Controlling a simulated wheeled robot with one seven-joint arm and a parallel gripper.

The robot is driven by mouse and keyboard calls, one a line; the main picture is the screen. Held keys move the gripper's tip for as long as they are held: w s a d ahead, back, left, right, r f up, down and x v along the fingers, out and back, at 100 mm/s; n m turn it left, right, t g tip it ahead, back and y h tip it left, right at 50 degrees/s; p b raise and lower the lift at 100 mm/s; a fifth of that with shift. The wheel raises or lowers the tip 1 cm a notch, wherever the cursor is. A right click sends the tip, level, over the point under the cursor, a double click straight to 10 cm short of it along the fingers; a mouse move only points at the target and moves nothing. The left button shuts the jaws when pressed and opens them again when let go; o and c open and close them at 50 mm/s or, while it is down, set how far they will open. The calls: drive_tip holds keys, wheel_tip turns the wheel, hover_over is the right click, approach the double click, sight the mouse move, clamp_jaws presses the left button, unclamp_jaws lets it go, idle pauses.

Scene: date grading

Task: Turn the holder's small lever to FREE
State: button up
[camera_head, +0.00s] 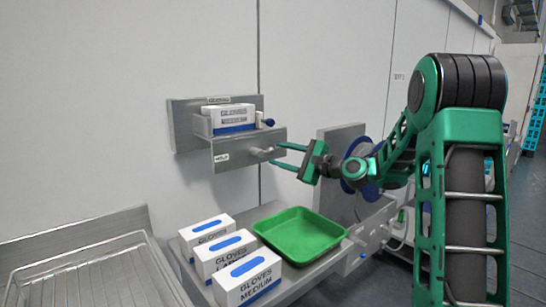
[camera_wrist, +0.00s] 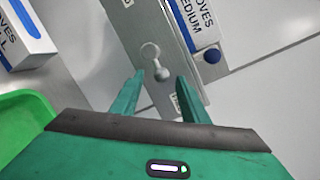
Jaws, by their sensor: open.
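The holder (camera_head: 232,160) is a grey metal bracket on the wall with a glove box (camera_head: 228,117) in it. On its front plate is a small grey lever (camera_head: 260,152) with a rounded knob. A white label (camera_head: 221,157) left of it appears to read HELD. In the wrist view the lever (camera_wrist: 155,62) shows just beyond and between my fingertips; a second label (camera_wrist: 175,103) is partly hidden by a finger and unreadable. My gripper (camera_head: 277,154) is open and empty, its green fingers pointing at the lever. I cannot tell whether they touch it.
A blue knob (camera_head: 268,122) sits beside the box at the holder's right end. Below, a shelf carries several white glove boxes (camera_head: 247,277) and a green tray (camera_head: 300,235). A blue-rimmed reel (camera_head: 355,172) is behind my gripper. A metal rack (camera_head: 90,275) stands at lower left.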

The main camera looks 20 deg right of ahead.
drive_tip(key=v, duration=0.7)
drive_tip(key=shift+s, duration=0.15)
drive_tip(key=s+a+f+n+g+h, duration=0.2)
drive_tip(key=s+f+n+g+h, duration=0.3)
drive_tip(key=s+f+n+g, duration=0.55)
drive_tip(key=s+d+f+g+h, duration=0.1)
drive_tip(key=s+f, duration=0.1)
drive_tip(key=s, duration=0.8)
drive_tip(key=s+d+f+n+g+h, duration=0.1)
drive_tip(key=s+d+f+g, duration=0.1)
drive_tip(key=s, duration=0.9)
drive_tip(key=s+d+f+n+g+h, duration=0.1)
drive_tip(key=s+d+f+g, duration=0.1)
drive_tip(key=s, duration=0.9)
drive_tip(key=shift+s+f+h, duration=0.2)
drive_tip(key=shift+f+h, duration=0.1)
drive_tip(key=shift+f, duration=0.35)
